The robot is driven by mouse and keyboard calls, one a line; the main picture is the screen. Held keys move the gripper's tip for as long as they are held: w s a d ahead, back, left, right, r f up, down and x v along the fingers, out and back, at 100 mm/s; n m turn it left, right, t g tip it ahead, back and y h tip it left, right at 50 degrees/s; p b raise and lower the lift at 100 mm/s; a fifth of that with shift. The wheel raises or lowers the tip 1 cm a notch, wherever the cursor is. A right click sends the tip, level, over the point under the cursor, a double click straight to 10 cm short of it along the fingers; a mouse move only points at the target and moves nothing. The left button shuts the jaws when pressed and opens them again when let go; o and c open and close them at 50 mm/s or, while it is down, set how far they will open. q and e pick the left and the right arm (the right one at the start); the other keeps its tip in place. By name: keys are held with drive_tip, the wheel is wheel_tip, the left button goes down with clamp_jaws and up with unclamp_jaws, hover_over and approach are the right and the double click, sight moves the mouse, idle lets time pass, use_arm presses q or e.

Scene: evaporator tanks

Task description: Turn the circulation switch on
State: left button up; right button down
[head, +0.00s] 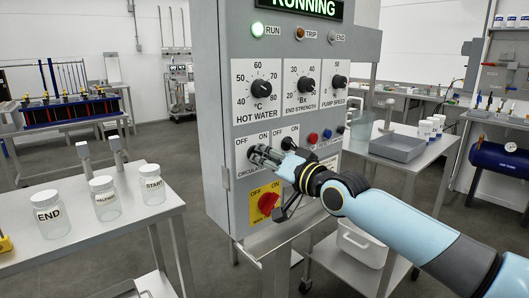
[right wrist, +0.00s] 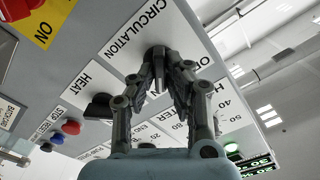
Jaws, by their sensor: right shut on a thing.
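The circulation switch (right wrist: 157,52) is a dark knob on a white plate (right wrist: 128,40) marked CIRCULATION, on the grey control cabinet (head: 216,110). My right gripper (head: 262,157) reaches the plate from the right in the head view. In the right wrist view its two fingers (right wrist: 160,72) are shut on the knob, one on each side. In the head view the gripper hides the knob; OFF and ON show above it. I cannot tell which way the knob points. The green RUN lamp (head: 258,29) is lit. My left gripper is not in view.
The heat switch (head: 288,143) is close to the right of my gripper, with red and blue buttons (head: 328,134) beyond. A red main switch (head: 267,203) on yellow is below. Dials (head: 261,88) sit above. A table with labelled jars (head: 105,197) stands at left.

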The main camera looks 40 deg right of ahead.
drive_tip(key=shift+m, duration=0.7)
drive_tip(key=c, duration=1.4)
unclamp_jaws()
drive_tip(key=shift+o, duration=0.2)
wheel_tip(320, 180, up, 10)
drive_tip(key=shift+f, duration=0.1)
